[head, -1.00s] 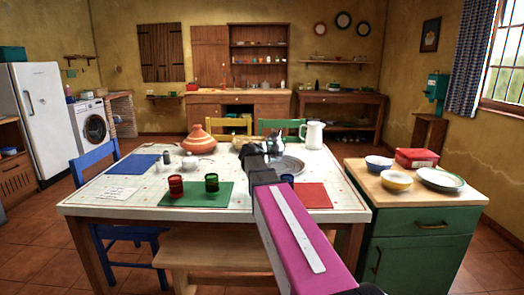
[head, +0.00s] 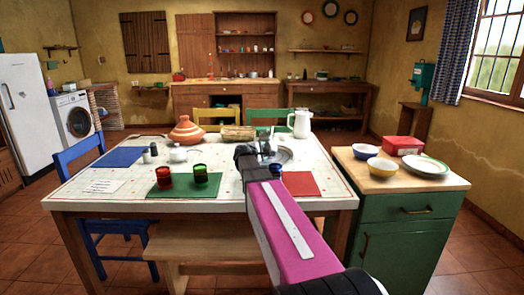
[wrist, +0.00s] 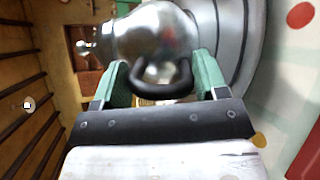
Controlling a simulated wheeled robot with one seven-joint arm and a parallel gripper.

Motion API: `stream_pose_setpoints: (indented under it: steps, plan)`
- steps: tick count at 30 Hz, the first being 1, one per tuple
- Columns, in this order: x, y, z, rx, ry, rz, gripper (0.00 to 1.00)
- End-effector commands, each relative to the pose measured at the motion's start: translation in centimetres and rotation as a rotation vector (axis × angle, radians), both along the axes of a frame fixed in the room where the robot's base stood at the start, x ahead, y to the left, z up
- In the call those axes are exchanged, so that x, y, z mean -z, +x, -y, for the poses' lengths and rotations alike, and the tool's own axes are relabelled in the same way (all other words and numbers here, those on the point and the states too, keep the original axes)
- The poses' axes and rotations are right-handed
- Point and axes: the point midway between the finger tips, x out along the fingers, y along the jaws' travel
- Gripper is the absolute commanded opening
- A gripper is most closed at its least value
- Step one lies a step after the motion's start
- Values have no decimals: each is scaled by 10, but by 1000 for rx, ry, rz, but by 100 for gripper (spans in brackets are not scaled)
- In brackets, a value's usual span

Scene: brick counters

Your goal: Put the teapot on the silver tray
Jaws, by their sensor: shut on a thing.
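A shiny silver teapot (wrist: 155,35) fills the upper middle of the wrist view. Its dark curved handle sits between the green fingers of my gripper (wrist: 158,85), which is shut on it. In the head view my gripper (head: 258,158) is over the far right part of the white table, and my arm hides most of the pot. The round silver tray (head: 285,155) shows just right of my gripper, partly covered. Its ringed rim (wrist: 236,40) is right of the pot in the wrist view. I cannot tell whether pot and tray touch.
A white pitcher (head: 301,124) stands behind the tray. A log-like item (head: 238,133), a terracotta tagine (head: 186,131) and a small white pot (head: 180,154) stand to the left. Red (head: 164,177) and green (head: 201,173) glasses are nearer. A green cabinet (head: 412,215) holds bowls.

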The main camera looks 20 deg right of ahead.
Motion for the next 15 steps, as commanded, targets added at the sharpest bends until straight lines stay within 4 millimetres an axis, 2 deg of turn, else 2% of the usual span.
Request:
stream_pose_setpoints:
  steps: [5,6,7,8,15]
  plan:
    - [0,0,0,-1,-3,1,4]
    - [1,0,0,0,0,0,80]
    - [1,0,0,0,0,0,89]
    - [1,0,0,0,0,0,92]
    - [1,0,0,0,-1,-1,92]
